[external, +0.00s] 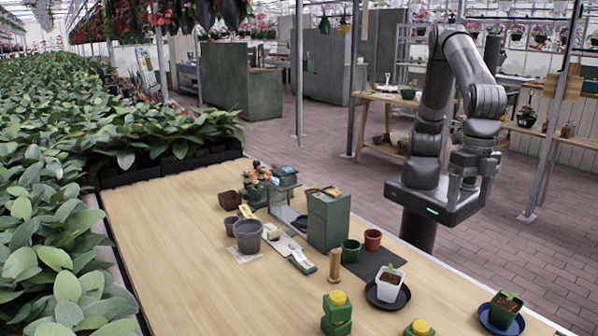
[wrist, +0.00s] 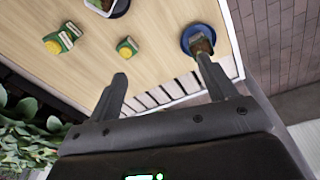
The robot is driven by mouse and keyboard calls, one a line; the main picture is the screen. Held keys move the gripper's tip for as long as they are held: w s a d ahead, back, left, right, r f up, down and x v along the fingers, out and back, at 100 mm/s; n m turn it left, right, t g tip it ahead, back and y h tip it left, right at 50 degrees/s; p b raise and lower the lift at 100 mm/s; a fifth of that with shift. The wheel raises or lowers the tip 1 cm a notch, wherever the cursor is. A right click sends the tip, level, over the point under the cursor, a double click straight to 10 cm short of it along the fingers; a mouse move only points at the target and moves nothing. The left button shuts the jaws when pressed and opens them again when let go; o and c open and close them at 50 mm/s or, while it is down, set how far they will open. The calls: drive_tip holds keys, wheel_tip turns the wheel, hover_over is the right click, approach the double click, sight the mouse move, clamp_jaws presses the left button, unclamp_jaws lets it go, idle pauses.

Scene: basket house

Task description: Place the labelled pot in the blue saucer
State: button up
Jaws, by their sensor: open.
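A white pot (external: 392,288) with soil and a small green plant stands in a dark saucer (external: 374,298); in the wrist view the white pot (wrist: 101,4) is cut by the top edge. I cannot make out which pot bears a label. My gripper (wrist: 162,68) is open and empty, above and apart from both pots. Its right finger comes close to the blue saucer in the wrist view.
Green bottles with yellow caps (external: 337,312) stand near the front edge. A wooden peg (external: 335,265), green pot (external: 350,250), terracotta pot (external: 373,240), green box (external: 328,220) and grey pot (external: 248,236) stand further back. The table's left part (external: 165,235) is clear.

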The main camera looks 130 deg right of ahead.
drive_tip(key=s+d+r+m+t, duration=0.1)
drive_tip(key=s+d+r+m, duration=0.15)
drive_tip(key=d, duration=0.55)
drive_tip(key=s+d+r+m, duration=0.15)
drive_tip(key=d+r, duration=0.25)
drive_tip(key=d, duration=0.4)
drive_tip(key=s+d+r+m+t, duration=0.1)
drive_tip(key=d+r+m, duration=0.2)
drive_tip(key=d, duration=0.5)
drive_tip(key=s+d+f+m+t, duration=0.2)
drive_tip(key=s+d+m, duration=0.5)
drive_tip(key=s+d, duration=0.9)
drive_tip(key=shift+d+f+t+h, duration=0.3)
drive_tip(key=shift+f, duration=0.15)
